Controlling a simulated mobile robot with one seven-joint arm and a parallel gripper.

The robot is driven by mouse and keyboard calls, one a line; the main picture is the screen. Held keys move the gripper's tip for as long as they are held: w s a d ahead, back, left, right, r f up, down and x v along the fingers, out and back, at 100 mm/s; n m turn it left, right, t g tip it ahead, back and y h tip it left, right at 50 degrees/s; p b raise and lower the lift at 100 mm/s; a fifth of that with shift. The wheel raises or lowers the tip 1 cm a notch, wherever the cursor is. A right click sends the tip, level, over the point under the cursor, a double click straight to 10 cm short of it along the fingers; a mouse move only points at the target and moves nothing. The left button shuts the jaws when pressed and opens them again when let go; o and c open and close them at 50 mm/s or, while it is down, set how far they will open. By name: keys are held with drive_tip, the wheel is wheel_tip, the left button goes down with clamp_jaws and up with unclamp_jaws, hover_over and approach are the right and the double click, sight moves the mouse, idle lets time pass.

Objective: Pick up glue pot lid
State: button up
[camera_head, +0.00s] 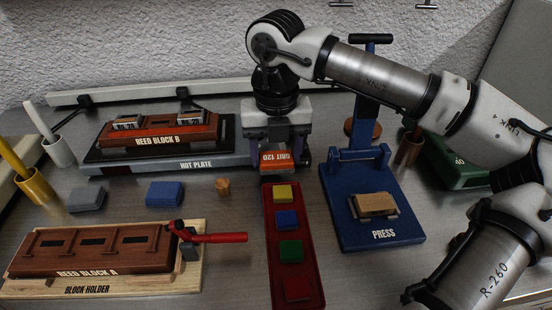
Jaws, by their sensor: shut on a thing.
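My gripper (276,156) points down near the right end of the hot plate. It is shut on an orange-red block (274,160) marked GRIT 120, whose lettering shows upside down between the fingers. I cannot clearly make out a glue pot lid. A round brown thing (374,130) stands behind the press column and is partly hidden by it; I cannot tell whether it is the glue pot or its lid. A small wooden cork-like piece (223,187) sits on the table left of my gripper.
The blue press (340,215) stands right of a red tray (268,225) with coloured blocks. The hot plate (160,164) carries Reed Block B. The block holder (190,270) with a red-handled clamp (215,238) is front left. Grey and blue blocks lie between them.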

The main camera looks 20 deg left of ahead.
drive_tip(key=shift+f, duration=1.1)
drive_tip(key=shift+f, duration=0.2)
drive_tip(key=o, duration=0.9)
drive_tip(key=shift+r, duration=0.1)
drive_tip(key=shift+o, duration=0.2)
drive_tip(key=shift+r, duration=0.1)
